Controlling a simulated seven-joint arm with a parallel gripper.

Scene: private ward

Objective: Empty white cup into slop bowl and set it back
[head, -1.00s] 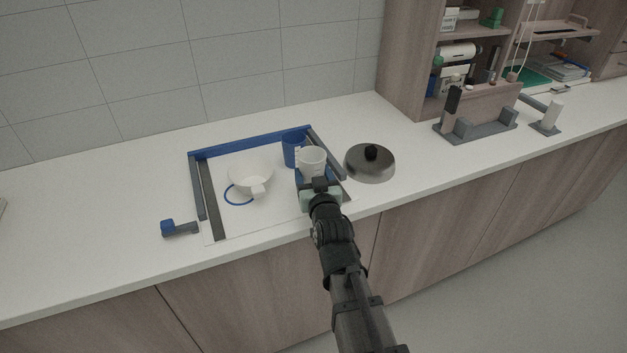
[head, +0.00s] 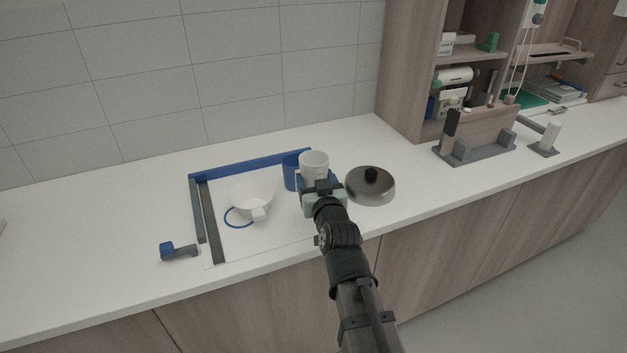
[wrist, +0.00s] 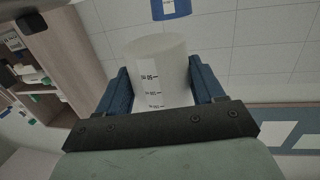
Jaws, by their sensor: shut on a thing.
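The white cup (head: 314,162) is held upright between the blue fingers of my gripper (head: 321,186), seemingly a little above the counter. The wrist view shows dark graduation marks on the cup (wrist: 160,72), with a blue finger on each side. Its inside cannot be made out. A white bowl with a short handle (head: 250,195), likely the slop bowl, stands to the left of my gripper, inside the framed area. A blue cup (head: 290,172) stands just left of and behind the white cup, partly hidden by it; it also shows in the wrist view (wrist: 170,9).
A blue bar (head: 250,164) and dark side rails (head: 212,222) frame the area. A blue ring (head: 237,219) lies by the bowl. A metal lid with a black knob (head: 371,188) is close on the right. A grey-blue block (head: 178,251) lies at front left.

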